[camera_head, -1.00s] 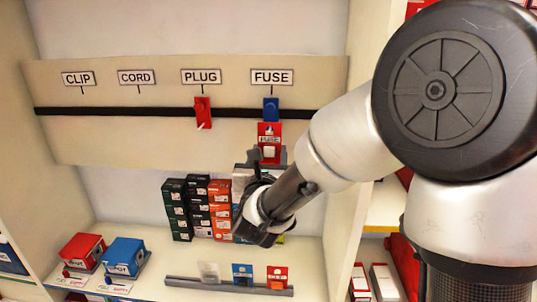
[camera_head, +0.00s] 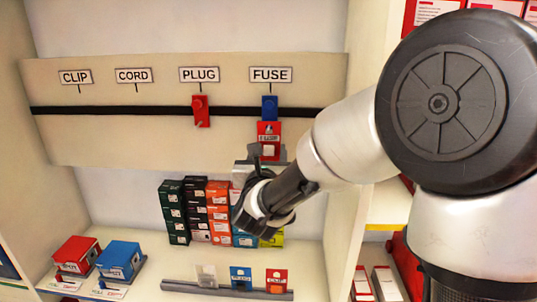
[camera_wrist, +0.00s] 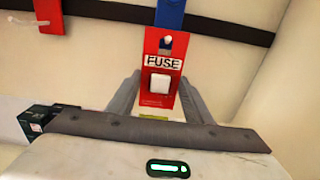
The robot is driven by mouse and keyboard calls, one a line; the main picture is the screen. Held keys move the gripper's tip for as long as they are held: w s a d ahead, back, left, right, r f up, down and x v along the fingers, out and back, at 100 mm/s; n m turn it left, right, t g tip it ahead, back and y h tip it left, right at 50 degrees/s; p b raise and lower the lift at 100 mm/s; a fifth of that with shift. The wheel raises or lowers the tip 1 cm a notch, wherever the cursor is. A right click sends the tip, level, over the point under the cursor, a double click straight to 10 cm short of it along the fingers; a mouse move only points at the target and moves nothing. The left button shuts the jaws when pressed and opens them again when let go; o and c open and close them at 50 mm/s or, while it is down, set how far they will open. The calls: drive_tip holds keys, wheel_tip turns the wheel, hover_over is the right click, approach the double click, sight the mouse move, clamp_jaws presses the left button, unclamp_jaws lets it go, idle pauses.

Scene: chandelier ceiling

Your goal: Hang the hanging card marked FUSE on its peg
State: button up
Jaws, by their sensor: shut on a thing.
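The red FUSE card (camera_head: 269,133) is upright below the FUSE label (camera_head: 271,75). It also shows in the wrist view (camera_wrist: 160,98), with its name strip and a white fuse picture. My gripper (camera_head: 267,155) is shut on the card's lower part, its grey fingers either side of it in the wrist view (camera_wrist: 160,105). The blue peg piece (camera_head: 270,106) on the black rail is directly above the card and also shows in the wrist view (camera_wrist: 170,14). The card's top edge meets or overlaps its lower end; I cannot tell whether they touch.
A red peg piece (camera_head: 201,110) is on the rail under the PLUG label (camera_head: 199,74). Stacked small boxes (camera_head: 196,210) stand on the shelf below the board. A low grey rack (camera_head: 220,290) holds other cards. The shelf's side wall (camera_head: 343,235) is to the right.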

idle(0.4)
drive_tip(key=o, duration=0.9)
drive_tip(key=shift+c, duration=0.2)
